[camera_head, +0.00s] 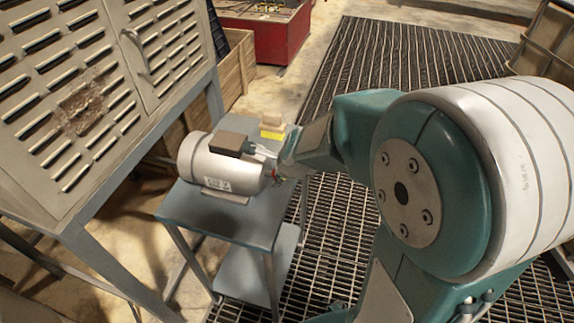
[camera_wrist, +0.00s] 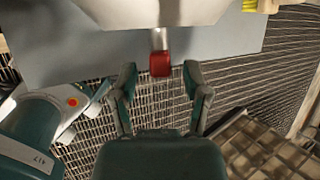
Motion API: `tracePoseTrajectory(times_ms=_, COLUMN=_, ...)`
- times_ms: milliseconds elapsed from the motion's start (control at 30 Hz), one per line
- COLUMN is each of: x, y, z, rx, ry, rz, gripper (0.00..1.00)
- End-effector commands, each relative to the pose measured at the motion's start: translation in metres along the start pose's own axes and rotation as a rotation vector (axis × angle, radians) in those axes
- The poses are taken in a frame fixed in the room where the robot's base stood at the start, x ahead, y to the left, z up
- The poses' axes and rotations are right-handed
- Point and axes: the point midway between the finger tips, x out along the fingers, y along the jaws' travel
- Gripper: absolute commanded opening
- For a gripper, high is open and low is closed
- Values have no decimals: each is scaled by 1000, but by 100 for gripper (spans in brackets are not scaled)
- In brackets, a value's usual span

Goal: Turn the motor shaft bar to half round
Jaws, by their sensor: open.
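The motor (camera_head: 215,160) is a silver cylinder with a dark box on top, lying on a small blue-grey table (camera_head: 190,208). In the wrist view the motor's pale body (camera_wrist: 130,12) shows at the top edge. The red shaft bar (camera_wrist: 160,64) sticks out from it on a short metal shaft. My gripper (camera_wrist: 160,92) is open, with one finger on each side of the bar and slightly below it in the picture. I see no contact between the fingers and the bar. In the head view my arm hides most of the gripper and the bar.
A slatted metal cabinet (camera_head: 60,90) stands close at the left of the table. A yellow item (camera_head: 272,134) sits at the table's far corner. A red bin (camera_head: 265,35) and a wooden crate (camera_head: 236,68) are farther back. Open floor grating (camera_head: 400,60) lies behind and right.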

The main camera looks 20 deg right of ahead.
Motion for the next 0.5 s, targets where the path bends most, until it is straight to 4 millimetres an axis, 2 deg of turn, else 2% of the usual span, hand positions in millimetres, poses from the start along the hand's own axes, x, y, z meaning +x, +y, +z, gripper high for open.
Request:
tracePoseTrajectory(times_ms=300, x=-53, y=0, z=1, rx=-1, ry=-1, rz=-3, gripper=60)
tracePoseTrajectory(times_ms=500, x=-79, y=0, z=0, rx=-1, ry=0, rz=-1, gripper=60)
